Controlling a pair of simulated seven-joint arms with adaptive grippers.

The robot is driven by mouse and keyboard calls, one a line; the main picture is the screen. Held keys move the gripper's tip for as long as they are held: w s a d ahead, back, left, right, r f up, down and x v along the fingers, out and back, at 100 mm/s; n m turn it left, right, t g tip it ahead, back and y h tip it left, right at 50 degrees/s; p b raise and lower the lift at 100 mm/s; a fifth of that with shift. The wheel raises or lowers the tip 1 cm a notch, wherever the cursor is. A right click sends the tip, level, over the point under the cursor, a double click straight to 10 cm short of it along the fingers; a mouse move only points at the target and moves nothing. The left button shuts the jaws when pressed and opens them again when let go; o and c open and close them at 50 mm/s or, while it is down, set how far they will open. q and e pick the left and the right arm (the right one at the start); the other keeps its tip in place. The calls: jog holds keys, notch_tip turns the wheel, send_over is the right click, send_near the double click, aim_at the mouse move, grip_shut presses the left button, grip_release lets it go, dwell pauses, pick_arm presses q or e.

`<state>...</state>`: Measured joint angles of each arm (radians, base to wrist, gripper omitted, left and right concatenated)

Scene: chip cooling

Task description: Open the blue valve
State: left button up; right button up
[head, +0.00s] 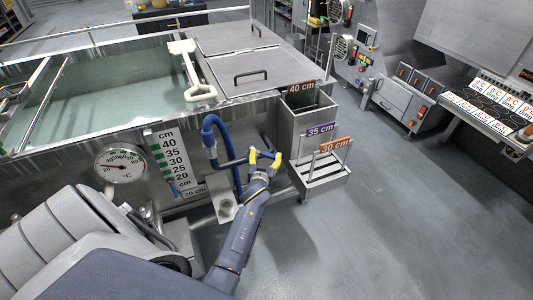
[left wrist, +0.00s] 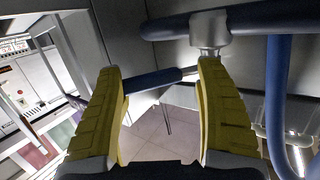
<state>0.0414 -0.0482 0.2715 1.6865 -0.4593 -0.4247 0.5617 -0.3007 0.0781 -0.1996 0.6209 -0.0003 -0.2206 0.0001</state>
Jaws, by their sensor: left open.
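The blue valve has a dark blue bar handle (head: 236,163) at the front of the steel tank, beside a curved blue hose (head: 208,130). My left gripper (head: 264,158), with yellow fingers, is open at the right end of this handle. In the left wrist view the yellow fingers (left wrist: 160,105) stand wide apart. The blue handle (left wrist: 155,80) crosses the gap between them; I cannot tell whether either finger touches it. A blue pipe with a metal fitting (left wrist: 210,32) lies above it. My right gripper is out of view.
The water tank (head: 120,90) has a dial gauge (head: 121,164) and a level scale (head: 172,160) on its front. The grey floor (head: 400,220) to the right is clear.

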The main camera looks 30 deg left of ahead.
aim_at(269, 156)
pick_arm(q)
jog(key=shift+s+d+r, duration=0.25)
jog(key=shift+s+d, duration=0.25)
jog(key=shift+d, duration=0.1)
jog(key=shift+s+d+r, duration=0.2)
jog(key=shift+s+d, duration=0.25)
jog(key=shift+d, duration=0.1)
jog(key=shift+s+f, duration=0.15)
jog(key=shift+s, duration=0.1)
jog(key=shift+s+d+f, duration=0.1)
jog(key=shift+s+d, duration=0.1)
jog(key=shift+s, duration=0.6)
jog(key=shift+s+d, duration=0.15)
jog(key=shift+s, duration=0.6)
